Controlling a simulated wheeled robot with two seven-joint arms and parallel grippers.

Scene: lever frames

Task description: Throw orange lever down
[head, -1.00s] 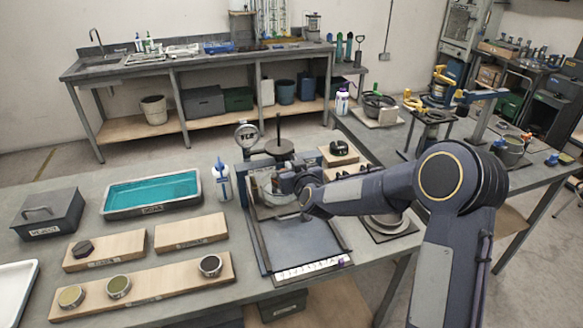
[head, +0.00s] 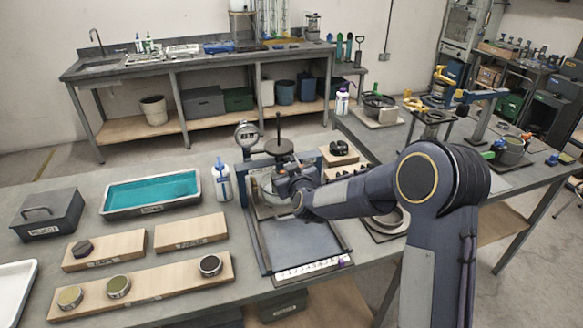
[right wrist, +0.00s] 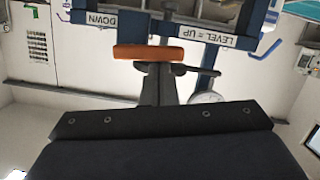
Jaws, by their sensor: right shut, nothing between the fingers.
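The orange lever (right wrist: 148,52) shows in the right wrist view as a short orange bar lying across the picture, in front of a blue frame (right wrist: 60,14). My right gripper (right wrist: 158,70) is shut and empty, with its narrow fingers right at the lever; I cannot tell whether they touch it. In the head view my right gripper (head: 284,184) is at the blue-framed device on the near table, and my arm hides much of it. The lever is not clear there. My left gripper is not in view.
Labels on the frame read "DOWN" (right wrist: 102,19) and "LEVEL = UP" (right wrist: 206,37). A teal tray (head: 150,210) and wooden boards lie farther left. A dark tray (head: 300,242) lies in front.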

